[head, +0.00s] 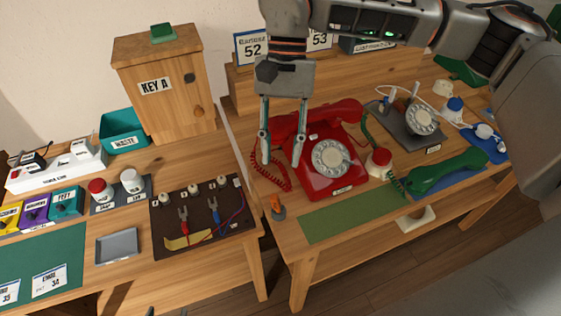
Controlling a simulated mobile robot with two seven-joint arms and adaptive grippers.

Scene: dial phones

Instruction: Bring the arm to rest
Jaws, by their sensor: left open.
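My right gripper (282,160) hangs down in the upper middle of the head view, its arm coming in from the upper right. Its two fingers are apart with nothing between them. It appears in front of the left side of a red dial phone (315,181); I cannot tell whether it touches it. The phone's red handset (345,109) lies across its top, partly hidden by the gripper. My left gripper (192,312) shows only as two dark tips, well apart, at the bottom edge; the rest is out of view.
A grey dial phone (422,121) and a green handset (450,171) lie to the right. A wooden KEY A cabinet (180,105) stands at the back left. The green mat (350,214) is bare.

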